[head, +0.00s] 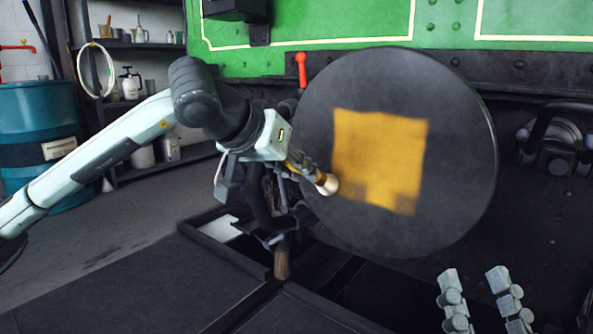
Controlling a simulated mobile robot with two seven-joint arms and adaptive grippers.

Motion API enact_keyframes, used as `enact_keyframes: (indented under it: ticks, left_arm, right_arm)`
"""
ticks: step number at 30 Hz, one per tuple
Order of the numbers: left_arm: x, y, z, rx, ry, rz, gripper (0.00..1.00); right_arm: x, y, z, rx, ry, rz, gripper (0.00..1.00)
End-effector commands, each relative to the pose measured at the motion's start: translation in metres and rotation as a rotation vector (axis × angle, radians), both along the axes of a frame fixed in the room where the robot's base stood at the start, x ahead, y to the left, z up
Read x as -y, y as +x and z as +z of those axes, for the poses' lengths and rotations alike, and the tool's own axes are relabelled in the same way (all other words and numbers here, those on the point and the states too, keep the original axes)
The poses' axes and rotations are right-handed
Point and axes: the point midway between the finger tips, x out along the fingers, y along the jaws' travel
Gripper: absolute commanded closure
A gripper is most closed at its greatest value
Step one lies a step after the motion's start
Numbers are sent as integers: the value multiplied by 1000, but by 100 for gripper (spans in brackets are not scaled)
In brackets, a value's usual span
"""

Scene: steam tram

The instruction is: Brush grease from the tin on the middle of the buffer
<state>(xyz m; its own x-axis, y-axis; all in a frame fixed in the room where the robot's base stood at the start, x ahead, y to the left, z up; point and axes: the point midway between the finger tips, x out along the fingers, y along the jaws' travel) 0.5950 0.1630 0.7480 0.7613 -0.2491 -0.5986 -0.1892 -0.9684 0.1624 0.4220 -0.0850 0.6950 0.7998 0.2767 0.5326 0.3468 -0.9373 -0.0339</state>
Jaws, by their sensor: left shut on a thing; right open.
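The buffer (465,160) is a large dark round disc in front of the green tram. A yellow-orange, roughly square patch of grease (380,150) covers its middle, thinner and browner along the bottom edge. My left gripper (303,168) is shut on the brush (327,185), seen at a slant, with its pale end at the lower left edge of the patch. I cannot tell whether that end touches the disc. My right gripper (484,300) is open and empty at the bottom right, below the buffer. I cannot make out the grease tin.
A brown bristle-like thing (281,262) hangs below my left gripper; what holds it is unclear. A red-handled lever (302,70) stands behind the buffer's upper left. A blue drum (40,130) and shelves (135,45) stand at the left. The grey floor (110,240) there is clear.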

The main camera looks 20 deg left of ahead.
Motion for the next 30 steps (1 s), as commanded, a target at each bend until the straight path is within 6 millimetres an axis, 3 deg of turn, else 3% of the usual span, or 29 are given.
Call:
enact_keyframes:
  ticks: [8,30]
  left_arm:
    - [3,2,0,1,0,-1,100]
    - [46,-15,0,2,0,-5,100]
  right_arm:
    - [0,0,0,0,0,0,60]
    - [0,0,-4,0,0,0,60]
